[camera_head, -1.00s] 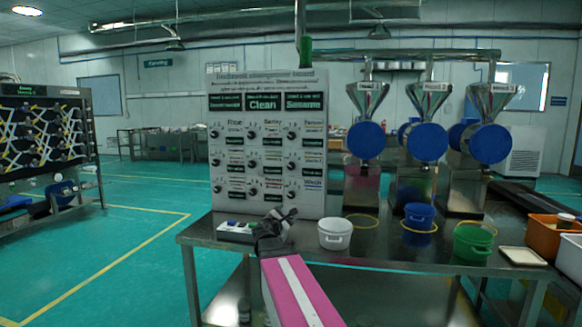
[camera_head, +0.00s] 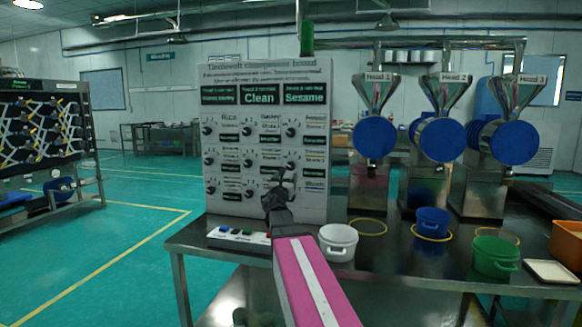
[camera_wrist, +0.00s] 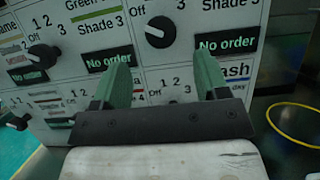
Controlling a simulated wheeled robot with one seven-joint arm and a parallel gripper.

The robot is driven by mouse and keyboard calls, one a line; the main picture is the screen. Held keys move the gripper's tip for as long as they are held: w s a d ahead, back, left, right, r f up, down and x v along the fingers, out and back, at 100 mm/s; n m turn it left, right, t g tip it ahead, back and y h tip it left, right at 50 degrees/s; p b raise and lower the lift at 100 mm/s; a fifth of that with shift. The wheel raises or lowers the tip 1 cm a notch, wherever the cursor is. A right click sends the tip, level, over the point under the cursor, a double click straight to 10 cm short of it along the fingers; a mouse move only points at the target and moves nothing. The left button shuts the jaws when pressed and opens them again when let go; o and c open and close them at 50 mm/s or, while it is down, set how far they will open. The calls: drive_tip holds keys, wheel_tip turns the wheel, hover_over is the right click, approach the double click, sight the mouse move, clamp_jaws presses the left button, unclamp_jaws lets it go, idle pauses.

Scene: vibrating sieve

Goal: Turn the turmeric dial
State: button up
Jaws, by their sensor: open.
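The white control panel (camera_head: 268,110) stands upright on the metal table, with rows of black dials and green plates. No label can be read as turmeric, so I cannot tell which dial it is. My gripper (camera_head: 281,178) is in front of the panel's lower part, between the middle and right columns. In the wrist view my gripper (camera_wrist: 163,62) is open, its two green fingers apart and pointing at the panel with nothing seen between them. A black dial (camera_wrist: 158,31) is just above and beyond the fingertips, beside "Shade 3". Another dial (camera_wrist: 43,56) is to the left. The area behind the gripper body is hidden.
A button box (camera_head: 238,236) and a white bucket (camera_head: 338,242) stand on the table near my arm. A blue bucket (camera_head: 433,222), a green bucket (camera_head: 495,256) and yellow rings are to the right. Hopper machines with blue drums stand behind.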

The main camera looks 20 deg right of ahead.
sight(290, 166)
drive_tip(key=x, duration=0.9)
drive_tip(key=shift+s, duration=0.1)
drive_tip(key=c, duration=0.9)
